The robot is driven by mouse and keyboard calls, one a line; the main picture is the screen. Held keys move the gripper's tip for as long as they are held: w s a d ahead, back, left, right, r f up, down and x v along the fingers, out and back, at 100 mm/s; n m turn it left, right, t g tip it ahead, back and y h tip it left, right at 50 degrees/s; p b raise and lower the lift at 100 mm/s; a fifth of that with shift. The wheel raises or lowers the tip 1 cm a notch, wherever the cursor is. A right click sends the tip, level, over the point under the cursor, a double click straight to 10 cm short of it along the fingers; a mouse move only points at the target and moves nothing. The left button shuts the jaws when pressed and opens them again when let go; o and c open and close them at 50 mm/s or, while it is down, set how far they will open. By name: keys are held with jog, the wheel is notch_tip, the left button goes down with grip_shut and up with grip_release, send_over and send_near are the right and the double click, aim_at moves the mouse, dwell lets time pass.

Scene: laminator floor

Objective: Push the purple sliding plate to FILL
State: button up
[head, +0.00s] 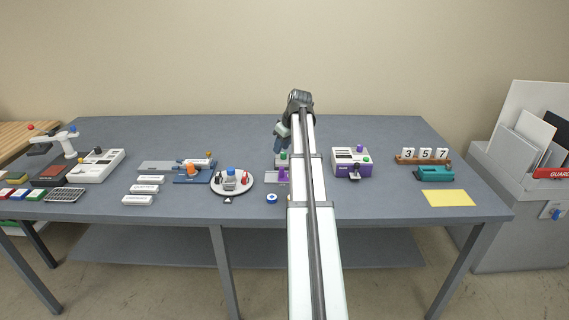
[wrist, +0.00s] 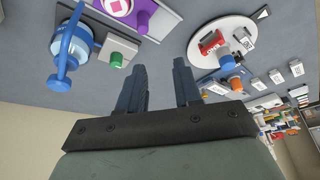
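A purple plate (wrist: 121,11) with a white square, a pink mark and a purple knob (wrist: 144,7) shows at the top of the wrist view, partly cut off by the frame. In the head view the purple part (head: 283,176) shows just left of my arm, which hides some of it. No FILL lettering is legible. My gripper (wrist: 157,82) is open and empty, its two dark fingers apart. In the head view it (head: 279,138) hangs above the table behind the purple part, apart from it.
A grey box with a green button (wrist: 116,60) and a blue pump-like thing (wrist: 71,48) stand near the plate. A round white stand (head: 232,191) is to the left. A purple-and-white machine (head: 352,163) is right of my arm.

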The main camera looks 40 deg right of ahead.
aim_at(282, 169)
jog(key=w+d+n+g, duration=0.3)
jog(key=w+n, duration=0.2)
jog(key=n, duration=0.2)
jog(key=f+n, duration=0.2)
jog(key=f, duration=0.2)
jog(key=s+f+n+g, duration=0.1)
jog(key=f+n, duration=0.1)
jog(key=f, duration=0.2)
jog(key=s+f+n, duration=0.1)
jog(key=f+n, duration=0.2)
jog(key=f, duration=0.2)
jog(key=shift+a+g, duration=0.25)
jog(key=shift+g, duration=0.15)
grip_shut()
dwell(0.4)
